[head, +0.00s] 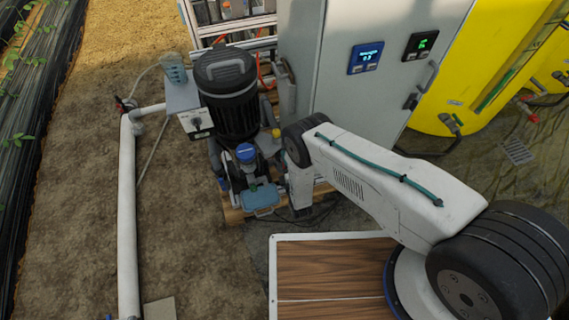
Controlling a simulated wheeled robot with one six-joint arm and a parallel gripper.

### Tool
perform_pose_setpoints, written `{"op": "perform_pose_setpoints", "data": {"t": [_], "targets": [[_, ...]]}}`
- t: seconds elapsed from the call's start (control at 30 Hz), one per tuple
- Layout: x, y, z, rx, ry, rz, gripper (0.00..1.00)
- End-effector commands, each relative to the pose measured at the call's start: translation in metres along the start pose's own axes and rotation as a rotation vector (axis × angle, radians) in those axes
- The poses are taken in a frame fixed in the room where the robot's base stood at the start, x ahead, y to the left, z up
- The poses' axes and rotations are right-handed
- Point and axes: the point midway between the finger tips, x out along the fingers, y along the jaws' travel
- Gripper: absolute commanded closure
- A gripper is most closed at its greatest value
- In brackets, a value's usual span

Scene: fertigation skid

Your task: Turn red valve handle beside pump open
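The pump (228,95) has a black ribbed motor and stands upright on a wooden pallet, with blue-capped and grey fittings at its foot. A small red handle (119,103) shows at the top of the white pipe, left of the pump; its exact angle is too small to tell. No other red handle is clear close to the pump body. My arm reaches from the lower right to an elbow just right of the pump's foot. A pale part of it hangs below the elbow. I cannot make out my gripper's fingers or whether they hold anything.
A grey cabinet (305,60) with two small displays stands behind my arm. A yellow tank (480,70) with small red-handled fittings is at the right. A control box (196,122) sits left of the pump. The long white pipe (127,210) borders bare soil, which is open at lower left.

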Motion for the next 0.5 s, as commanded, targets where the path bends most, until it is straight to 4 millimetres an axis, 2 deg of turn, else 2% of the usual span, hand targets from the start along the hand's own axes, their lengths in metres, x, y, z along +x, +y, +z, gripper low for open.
{"op": "perform_pose_setpoints", "data": {"t": [0.33, 0.5], "targets": [[-0.004, -0.001, 0.000, 0.001, 0.001, -0.001, 0.00], [-0.027, -0.001, 0.000, -0.001, 0.001, -0.004, 0.00]]}}
